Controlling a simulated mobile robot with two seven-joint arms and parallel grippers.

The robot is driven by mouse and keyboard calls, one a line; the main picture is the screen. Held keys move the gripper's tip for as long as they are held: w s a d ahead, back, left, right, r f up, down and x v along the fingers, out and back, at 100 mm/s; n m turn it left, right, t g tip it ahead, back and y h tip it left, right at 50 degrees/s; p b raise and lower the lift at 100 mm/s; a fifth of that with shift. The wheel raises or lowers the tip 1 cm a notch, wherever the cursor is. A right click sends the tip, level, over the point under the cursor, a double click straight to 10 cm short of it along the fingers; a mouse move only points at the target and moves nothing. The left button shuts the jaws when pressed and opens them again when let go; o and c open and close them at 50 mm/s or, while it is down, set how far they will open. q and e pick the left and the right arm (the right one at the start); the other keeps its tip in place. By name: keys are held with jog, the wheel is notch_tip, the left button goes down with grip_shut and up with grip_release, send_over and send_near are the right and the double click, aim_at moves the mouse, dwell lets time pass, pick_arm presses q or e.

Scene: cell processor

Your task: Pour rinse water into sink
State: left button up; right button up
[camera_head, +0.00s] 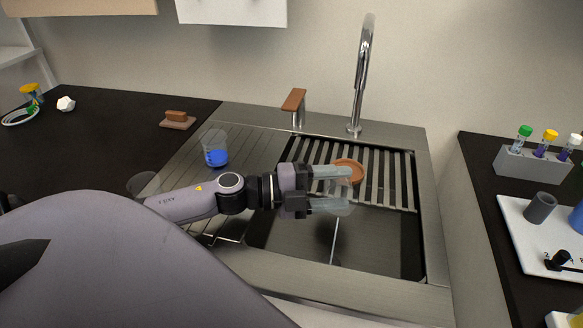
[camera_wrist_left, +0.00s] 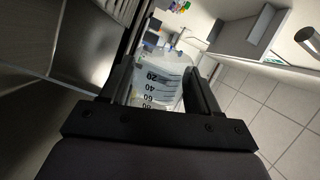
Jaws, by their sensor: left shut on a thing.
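My left gripper (camera_head: 335,190) reaches in from the left and hangs over the sink basin (camera_head: 375,245). My right gripper is not in view.
A beaker of blue liquid (camera_head: 215,150) stands on the drainboard left of the sink. The chrome faucet (camera_head: 364,70) rises behind the basin. A round brown dish (camera_head: 349,168) lies on the slatted rack (camera_head: 385,185). A grey tube rack (camera_head: 530,168) stands on the right counter.

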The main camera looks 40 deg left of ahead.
pick_arm(q)
jog(key=n+p, duration=0.1)
jog(key=p, duration=0.1)
jog(key=r+n+p, duration=0.1)
jog(key=p, duration=0.1)
jog(key=shift+w+a+n, duration=0.1)
jog(key=shift+n, duration=0.3)
jog(key=shift+f+n+g, duration=0.3)
jog(key=shift+n+g, duration=0.1)
jog(key=shift+n, duration=0.5)
jog(key=n, duration=0.2)
jog(key=n+g, duration=0.1)
jog(key=shift+s+n, duration=0.25)
jog(key=shift+n, duration=0.15)
jog(key=shift+s+d+f+n, duration=0.1)
jog(key=shift+d+n, duration=0.15)
jog(key=shift+n, duration=0.35)
